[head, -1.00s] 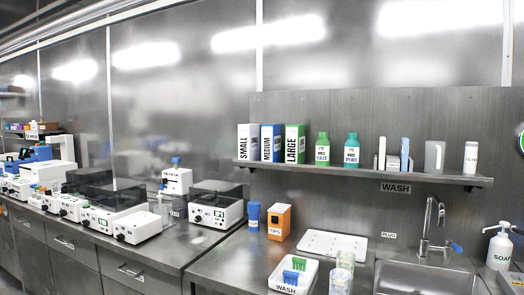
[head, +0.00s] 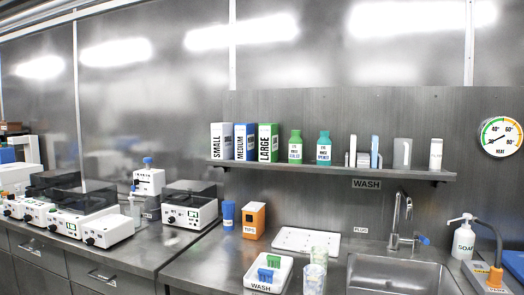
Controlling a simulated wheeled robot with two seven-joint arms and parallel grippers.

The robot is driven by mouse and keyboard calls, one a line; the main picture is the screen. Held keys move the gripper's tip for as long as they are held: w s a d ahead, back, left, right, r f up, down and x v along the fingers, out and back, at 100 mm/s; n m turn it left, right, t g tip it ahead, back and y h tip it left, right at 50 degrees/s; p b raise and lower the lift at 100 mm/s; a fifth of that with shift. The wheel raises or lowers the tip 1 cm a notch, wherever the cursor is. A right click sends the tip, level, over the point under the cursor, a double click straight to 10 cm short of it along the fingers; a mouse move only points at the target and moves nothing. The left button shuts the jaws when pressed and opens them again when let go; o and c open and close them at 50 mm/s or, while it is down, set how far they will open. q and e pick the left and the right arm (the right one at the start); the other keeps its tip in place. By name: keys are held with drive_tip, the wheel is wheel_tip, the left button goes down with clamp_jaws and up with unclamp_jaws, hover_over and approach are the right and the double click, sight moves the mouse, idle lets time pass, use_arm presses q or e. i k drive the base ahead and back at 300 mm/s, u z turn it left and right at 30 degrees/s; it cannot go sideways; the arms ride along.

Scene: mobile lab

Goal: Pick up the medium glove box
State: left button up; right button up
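The medium glove box (head: 245,142) is blue and white with "MEDIUM" printed down its front. It stands upright on the wall shelf, between the white and grey small box (head: 221,142) on its left and the green and white large box (head: 268,143) on its right. The three boxes stand close side by side near the shelf's left end. Neither of my grippers shows in the head view.
The metal shelf (head: 395,172) also holds green and teal bottles (head: 324,149). Below are an orange tips box (head: 254,220), a white wash tray (head: 257,287), a sink (head: 400,275) and a soap bottle (head: 463,240). White machines (head: 189,208) line the left counter.

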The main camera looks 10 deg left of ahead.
sight(244, 133)
drive_tip(key=u, duration=1.1)
drive_tip(key=i, duration=0.95)
drive_tip(key=u, duration=0.65)
drive_tip(key=i, duration=1)
drive_tip(key=z, duration=0.5)
